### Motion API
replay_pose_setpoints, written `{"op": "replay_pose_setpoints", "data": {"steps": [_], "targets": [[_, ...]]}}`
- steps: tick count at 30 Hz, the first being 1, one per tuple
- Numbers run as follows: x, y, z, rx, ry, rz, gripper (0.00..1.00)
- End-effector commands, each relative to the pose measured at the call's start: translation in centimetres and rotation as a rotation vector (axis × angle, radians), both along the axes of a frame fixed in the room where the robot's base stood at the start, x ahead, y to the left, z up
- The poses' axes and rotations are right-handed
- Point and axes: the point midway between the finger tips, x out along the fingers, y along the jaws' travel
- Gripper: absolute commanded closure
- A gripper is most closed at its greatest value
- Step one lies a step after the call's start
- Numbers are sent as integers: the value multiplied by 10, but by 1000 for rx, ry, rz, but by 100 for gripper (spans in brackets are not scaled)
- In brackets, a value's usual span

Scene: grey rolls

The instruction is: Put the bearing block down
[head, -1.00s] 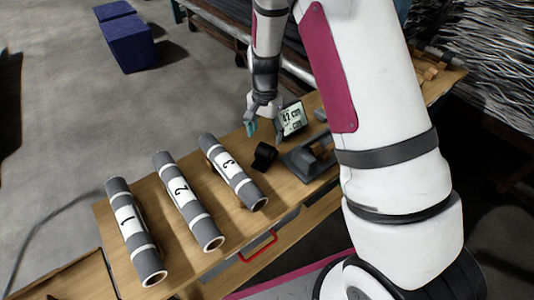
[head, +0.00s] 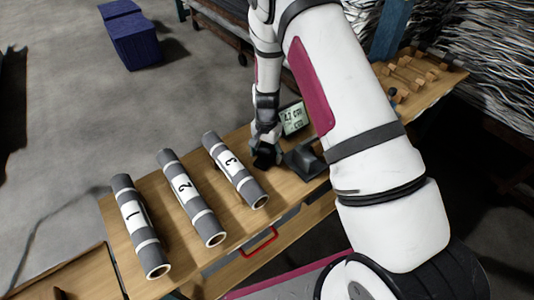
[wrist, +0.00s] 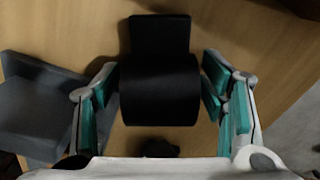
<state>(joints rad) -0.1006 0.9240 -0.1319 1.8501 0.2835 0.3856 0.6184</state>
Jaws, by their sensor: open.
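The bearing block (wrist: 160,90) is a black, rounded piece with a flat part behind it. In the wrist view it stands on the wooden table between the two teal-padded fingers of my gripper (wrist: 161,88). The fingers are open, one on each side and very close to the block; I cannot tell whether the pads touch it. In the head view my gripper (head: 267,143) is low over the table, and the block (head: 264,160) shows only as a dark patch under it, mostly hidden.
A dark grey device (head: 305,160) stands right of my gripper, with a display (head: 293,118) behind it. Grey rolls numbered 1 (head: 141,228), 2 (head: 191,198) and 3 (head: 235,170) lie on the table (head: 170,258) to the left. Wooden pieces (head: 410,75) lie at the far right.

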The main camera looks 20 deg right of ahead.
Motion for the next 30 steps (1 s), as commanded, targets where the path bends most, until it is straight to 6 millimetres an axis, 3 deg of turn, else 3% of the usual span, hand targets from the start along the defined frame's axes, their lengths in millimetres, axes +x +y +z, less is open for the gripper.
{"op": "replay_pose_setpoints", "data": {"steps": [3,4,12,23,30], "targets": [[0,0,0,0,0,0,35],[0,0,0,0,0,0,40],[0,0,0,0,0,0,100],[1,0,7,0,-3,0,100],[3,0,45,0,-6,-1,100]]}}
